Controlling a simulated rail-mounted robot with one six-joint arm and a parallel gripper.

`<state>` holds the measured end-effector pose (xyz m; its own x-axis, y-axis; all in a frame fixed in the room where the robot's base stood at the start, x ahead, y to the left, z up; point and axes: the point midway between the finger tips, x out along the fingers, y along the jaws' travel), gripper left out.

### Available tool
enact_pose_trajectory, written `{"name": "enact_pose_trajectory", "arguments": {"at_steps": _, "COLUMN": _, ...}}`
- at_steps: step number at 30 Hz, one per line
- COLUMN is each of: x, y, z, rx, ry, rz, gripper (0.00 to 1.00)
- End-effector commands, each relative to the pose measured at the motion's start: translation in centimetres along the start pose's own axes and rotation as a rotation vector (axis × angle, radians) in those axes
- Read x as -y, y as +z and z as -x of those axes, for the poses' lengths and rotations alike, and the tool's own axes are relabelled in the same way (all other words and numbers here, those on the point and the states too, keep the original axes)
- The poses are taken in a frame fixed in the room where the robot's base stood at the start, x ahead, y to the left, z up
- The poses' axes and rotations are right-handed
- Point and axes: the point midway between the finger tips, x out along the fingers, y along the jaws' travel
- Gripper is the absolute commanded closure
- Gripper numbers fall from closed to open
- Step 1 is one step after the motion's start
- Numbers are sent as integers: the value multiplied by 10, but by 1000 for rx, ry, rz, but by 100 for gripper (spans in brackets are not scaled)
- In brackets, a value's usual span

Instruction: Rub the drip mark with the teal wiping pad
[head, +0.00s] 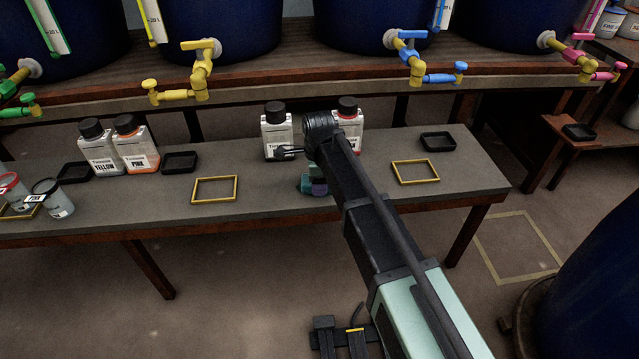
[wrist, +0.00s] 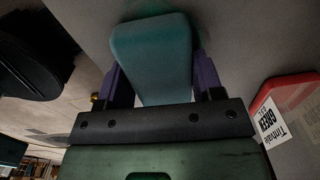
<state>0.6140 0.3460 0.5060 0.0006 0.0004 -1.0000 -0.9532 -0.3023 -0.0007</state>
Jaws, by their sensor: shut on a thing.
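My gripper (head: 313,184) is low over the front part of the grey bench, in front of two bottles. In the wrist view its purple fingers (wrist: 160,80) are shut on the teal wiping pad (wrist: 150,45). The pad is a rounded teal block held between the fingers, and its far end is close to the grey surface. Only a small teal part of the pad (head: 319,188) shows in the head view. Whether it touches the bench I cannot tell.
A red-bodied bottle (head: 349,124) stands close behind my gripper, with a white bottle (head: 277,137) to its left. Yellow frames (head: 194,190) (head: 415,183) lie on the bench (head: 265,190) on both sides. Several taps (head: 203,65) hang above the back. Cups (head: 55,203) stand far left.

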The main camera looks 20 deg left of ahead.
Motion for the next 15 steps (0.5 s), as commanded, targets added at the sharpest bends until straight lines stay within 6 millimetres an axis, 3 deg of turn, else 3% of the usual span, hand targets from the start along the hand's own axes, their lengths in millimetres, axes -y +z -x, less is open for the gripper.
{"name": "enact_pose_trajectory", "arguments": {"at_steps": 10, "x": 37, "y": 3, "z": 1, "rx": 0, "ry": -3, "rz": -1, "gripper": 58}}
{"name": "enact_pose_trajectory", "arguments": {"at_steps": 15, "x": 42, "y": 3, "z": 1, "rx": 0, "ry": -2, "rz": -1, "gripper": 58}}
